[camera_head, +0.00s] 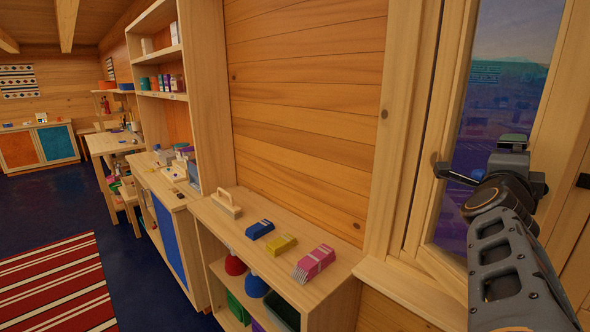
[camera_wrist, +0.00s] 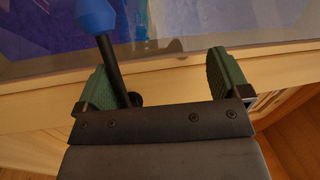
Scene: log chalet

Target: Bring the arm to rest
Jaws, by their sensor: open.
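My arm (camera_head: 505,245) rises at the right of the head view, in front of the window. My gripper (camera_head: 512,146) is at the arm's upper end, near the window frame. In the wrist view my gripper (camera_wrist: 160,70) is open, its two green finger pads wide apart. A black rod with a blue end (camera_wrist: 97,16) shows close to the left pad; I cannot tell whether they touch. It looks like the window handle, whose black part (camera_head: 446,172) shows left of my gripper in the head view.
The window (camera_head: 492,95) and its wooden sill (camera_head: 412,288) are close to my arm. A low shelf unit (camera_head: 222,218) at left of it bears a wooden-handled tool (camera_head: 227,206) and blue (camera_head: 260,229), yellow (camera_head: 282,245) and pink (camera_head: 314,263) packs. Open floor (camera_head: 120,238) lies left.

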